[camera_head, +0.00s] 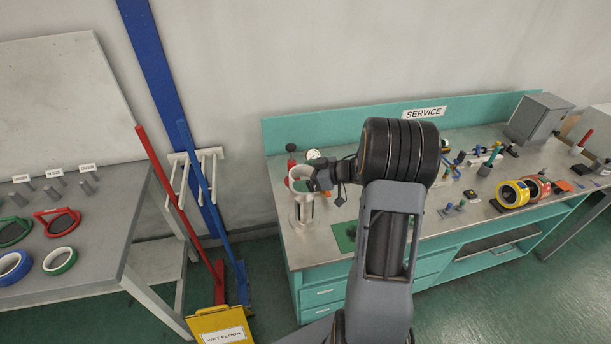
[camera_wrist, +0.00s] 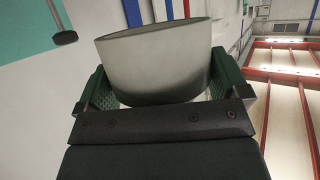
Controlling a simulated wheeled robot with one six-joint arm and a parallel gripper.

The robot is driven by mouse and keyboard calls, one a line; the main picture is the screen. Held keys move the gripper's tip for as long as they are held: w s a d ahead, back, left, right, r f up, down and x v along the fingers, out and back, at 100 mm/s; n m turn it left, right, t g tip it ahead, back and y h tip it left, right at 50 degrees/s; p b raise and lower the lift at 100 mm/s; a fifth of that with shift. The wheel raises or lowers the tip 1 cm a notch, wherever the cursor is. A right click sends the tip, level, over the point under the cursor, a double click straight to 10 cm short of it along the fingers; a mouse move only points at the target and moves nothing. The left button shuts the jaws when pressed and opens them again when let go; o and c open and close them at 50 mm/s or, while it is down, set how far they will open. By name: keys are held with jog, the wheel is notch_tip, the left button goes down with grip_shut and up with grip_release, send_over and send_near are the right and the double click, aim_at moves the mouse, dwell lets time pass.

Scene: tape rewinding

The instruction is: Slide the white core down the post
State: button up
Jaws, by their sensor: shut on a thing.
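The white core (camera_head: 299,172) is a short, wide ring at the left end of the teal service bench. My gripper (camera_head: 311,181) is shut on it from the right side. In the wrist view the core (camera_wrist: 155,65) sits between the two green-padded fingers of my gripper (camera_wrist: 155,88). A pale upright post (camera_head: 303,209) stands on the bench directly below the core. The core is high, at about the post's top. I cannot tell whether the core is around the post or just above it, since its inside and the post's top are hidden.
A green mat (camera_head: 344,237) lies right of the post. A round white gauge (camera_head: 313,154) and a red-topped item (camera_head: 291,149) stand behind. Yellow tape rolls (camera_head: 512,194) lie far right. The grey table (camera_head: 110,215) at left holds several coloured rings.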

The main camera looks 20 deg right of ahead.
jog(key=shift+r, duration=0.1)
jog(key=o, duration=0.6)
jog(key=shift+c, duration=0.2)
jog(key=b+v, duration=0.1)
jog(key=v, duration=1.2)
jog(key=shift+s+d+b, duration=0.3)
jog(key=shift+s+b, duration=0.05)
jog(key=shift+b, duration=0.05)
